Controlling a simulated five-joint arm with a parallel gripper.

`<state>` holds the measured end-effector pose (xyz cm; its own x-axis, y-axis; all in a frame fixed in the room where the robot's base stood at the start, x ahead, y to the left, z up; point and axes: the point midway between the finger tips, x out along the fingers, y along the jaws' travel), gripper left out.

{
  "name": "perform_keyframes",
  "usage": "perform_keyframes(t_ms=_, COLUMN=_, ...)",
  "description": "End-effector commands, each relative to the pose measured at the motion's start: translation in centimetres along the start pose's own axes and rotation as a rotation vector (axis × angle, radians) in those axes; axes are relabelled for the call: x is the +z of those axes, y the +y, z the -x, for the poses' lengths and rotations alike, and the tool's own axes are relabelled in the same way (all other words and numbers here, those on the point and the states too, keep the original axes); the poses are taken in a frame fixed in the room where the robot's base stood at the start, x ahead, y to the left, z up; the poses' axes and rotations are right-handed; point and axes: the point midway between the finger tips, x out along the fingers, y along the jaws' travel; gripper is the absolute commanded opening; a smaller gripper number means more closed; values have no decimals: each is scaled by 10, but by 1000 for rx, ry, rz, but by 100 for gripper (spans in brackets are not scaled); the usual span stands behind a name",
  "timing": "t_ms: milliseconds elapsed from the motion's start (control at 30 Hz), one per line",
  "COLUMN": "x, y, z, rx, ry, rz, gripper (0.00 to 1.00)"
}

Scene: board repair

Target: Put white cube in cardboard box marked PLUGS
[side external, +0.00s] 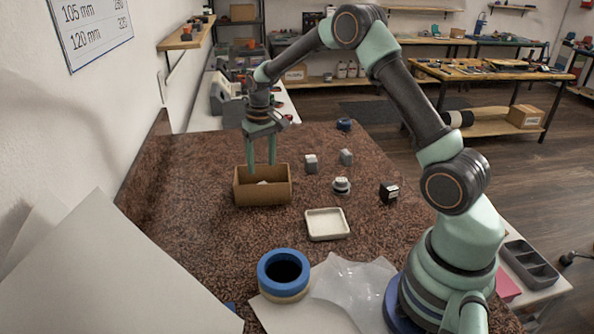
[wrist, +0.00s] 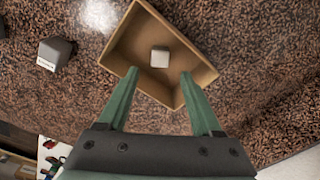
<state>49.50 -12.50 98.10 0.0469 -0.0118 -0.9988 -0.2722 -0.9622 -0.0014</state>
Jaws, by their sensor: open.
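The white cube (wrist: 159,57) lies on the floor of the open cardboard box (wrist: 201,72), apart from its walls as seen in the wrist view. In the side view the box (side external: 263,196) stands on the speckled brown counter, and only a sliver of the cube (side external: 263,183) shows inside it. I can read no PLUGS marking on the box. My gripper (side external: 261,166) is above the box, pointing down, with its fingertips near the rim. In the wrist view its two green fingers (wrist: 158,74) are spread and empty, with the cube beyond their tips.
Right of the box stand grey blocks (side external: 311,164), a round grey-white part (side external: 341,186) and a black cube (side external: 389,193). A white tray (side external: 327,224) and a blue ring-shaped spool (side external: 284,275) lie nearer the camera. The counter left of the box is clear.

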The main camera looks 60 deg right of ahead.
Motion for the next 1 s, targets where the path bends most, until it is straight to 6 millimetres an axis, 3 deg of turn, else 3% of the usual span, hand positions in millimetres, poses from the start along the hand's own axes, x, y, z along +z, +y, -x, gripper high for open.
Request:
perform_keyframes(t_ms=100, x=-1, y=0, z=23, rx=0, ry=5, rz=0, gripper=66)
perform_keyframes(t_ms=367, x=0, y=0, z=48, rx=0, ry=3, rz=1, gripper=66)
perform_keyframes(t_ms=567, x=15, y=-12, z=82, rx=-3, ry=48, rz=28, gripper=66)
perform_keyframes(t_ms=800, x=65, y=-36, z=142, rx=-14, ry=154, rz=95, gripper=66)
perform_keyframes(t_ms=1000, x=116, y=-50, z=174, rx=-28, ry=244, rz=150, gripper=66)
